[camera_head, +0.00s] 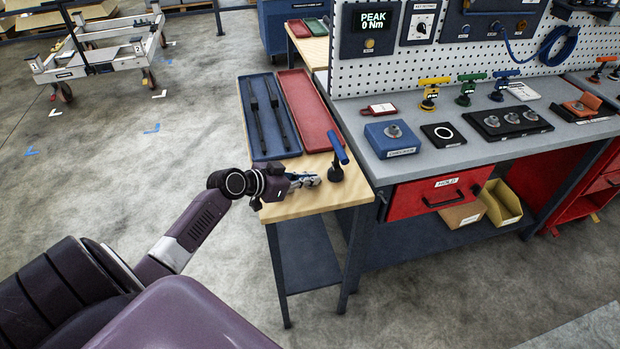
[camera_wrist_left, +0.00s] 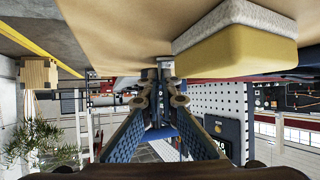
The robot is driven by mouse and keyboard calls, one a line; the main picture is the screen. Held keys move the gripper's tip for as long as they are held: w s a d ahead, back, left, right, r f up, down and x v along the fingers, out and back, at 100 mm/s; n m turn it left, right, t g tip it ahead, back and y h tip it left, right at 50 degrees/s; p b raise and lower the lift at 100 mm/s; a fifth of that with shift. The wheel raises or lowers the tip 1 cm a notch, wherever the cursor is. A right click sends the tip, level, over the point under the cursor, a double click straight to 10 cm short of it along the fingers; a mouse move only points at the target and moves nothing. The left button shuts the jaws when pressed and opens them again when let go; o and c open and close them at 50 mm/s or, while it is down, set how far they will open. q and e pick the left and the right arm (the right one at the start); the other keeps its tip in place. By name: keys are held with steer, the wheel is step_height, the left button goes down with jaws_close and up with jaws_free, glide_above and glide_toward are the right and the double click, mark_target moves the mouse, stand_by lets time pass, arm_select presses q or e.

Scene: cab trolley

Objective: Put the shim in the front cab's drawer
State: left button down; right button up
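My left gripper (camera_head: 312,181) is low over the front of the small wooden side table (camera_head: 290,209), beside a dark upright tool with a blue handle (camera_head: 337,147). In the left wrist view its fingertips (camera_wrist_left: 164,88) are close together, with a small grey piece (camera_wrist_left: 165,64) at or just past them. I cannot tell whether they grip it. I cannot pick out the shim with certainty. A red drawer front (camera_head: 440,190) labelled HOLD, with a dark handle, looks shut under the bench. Another red unit (camera_head: 597,182) stands at the right edge. My right gripper is out of view.
A blue tray (camera_head: 254,127) with two dark rods and a red tray (camera_head: 309,112) lie behind the gripper. The grey bench (camera_head: 370,169) holds several tools and blocks. A white-and-yellow block (camera_wrist_left: 235,45) shows in the wrist view. Cardboard bins (camera_head: 504,203) sit below the bench.

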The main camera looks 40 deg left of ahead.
arm_select(q)
steer(key=shift+f, duration=0.1)
steer(key=c, duration=2.2)
jaws_free()
steer(key=shift+o, duration=0.2)
